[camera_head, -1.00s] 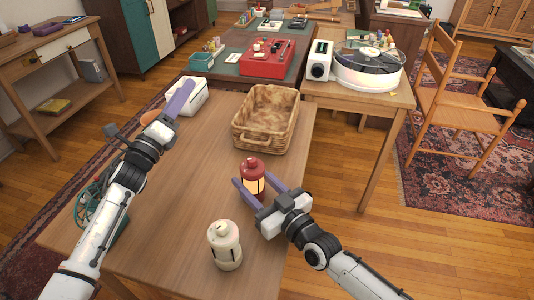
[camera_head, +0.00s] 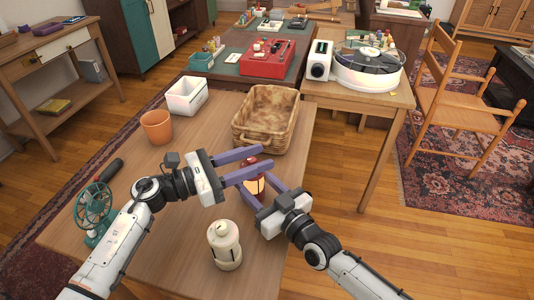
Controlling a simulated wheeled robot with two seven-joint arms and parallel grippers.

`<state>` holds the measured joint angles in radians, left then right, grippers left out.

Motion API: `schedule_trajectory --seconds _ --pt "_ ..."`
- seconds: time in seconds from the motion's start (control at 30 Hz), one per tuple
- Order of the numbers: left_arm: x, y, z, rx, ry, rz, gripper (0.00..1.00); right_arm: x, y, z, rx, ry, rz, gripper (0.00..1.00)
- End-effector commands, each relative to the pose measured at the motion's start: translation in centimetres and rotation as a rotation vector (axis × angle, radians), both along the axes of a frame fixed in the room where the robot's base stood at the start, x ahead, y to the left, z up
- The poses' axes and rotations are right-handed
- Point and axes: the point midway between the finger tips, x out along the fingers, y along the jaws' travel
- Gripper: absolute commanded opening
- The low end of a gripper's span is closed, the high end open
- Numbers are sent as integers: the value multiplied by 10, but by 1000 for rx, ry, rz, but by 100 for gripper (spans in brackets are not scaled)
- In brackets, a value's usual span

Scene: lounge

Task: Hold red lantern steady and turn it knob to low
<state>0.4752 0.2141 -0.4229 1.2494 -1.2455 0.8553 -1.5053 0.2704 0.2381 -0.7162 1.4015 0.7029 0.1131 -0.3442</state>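The red lantern (camera_head: 254,188) stands upright on the wooden table near its right edge. My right gripper (camera_head: 254,180) has its fingers on both sides of the lantern's body and appears closed on it. My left gripper (camera_head: 267,156) reaches in from the left with its two fingers parted, at the lantern's upper part. Its fingers cover much of the red top, and I cannot tell whether they touch it. The knob cannot be made out. A cream lantern (camera_head: 225,246) stands nearer on the table.
A wicker basket (camera_head: 240,137) stands just behind the red lantern. A terracotta pot (camera_head: 157,127), a white box (camera_head: 187,96) and a green fan (camera_head: 94,208) stand along the left of the table (camera_head: 205,134). The table's middle left is clear.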

Motion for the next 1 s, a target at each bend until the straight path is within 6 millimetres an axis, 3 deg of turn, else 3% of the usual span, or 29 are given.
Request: schedule_trajectory --seconds 0.23,0.57,0.8,1.0 --pt "12 -27 1 -2 -1 1 37 0 0 0 -1 1 0 15" --pt "13 -30 0 0 -1 1 37 0 0 0 0 0 -1 15" --pt "13 -30 1 -1 0 1 0 0 0 0 0 0 -1 15" --pt "13 -30 1 1 0 -30 0 0 0 0 0 0 -1 15"
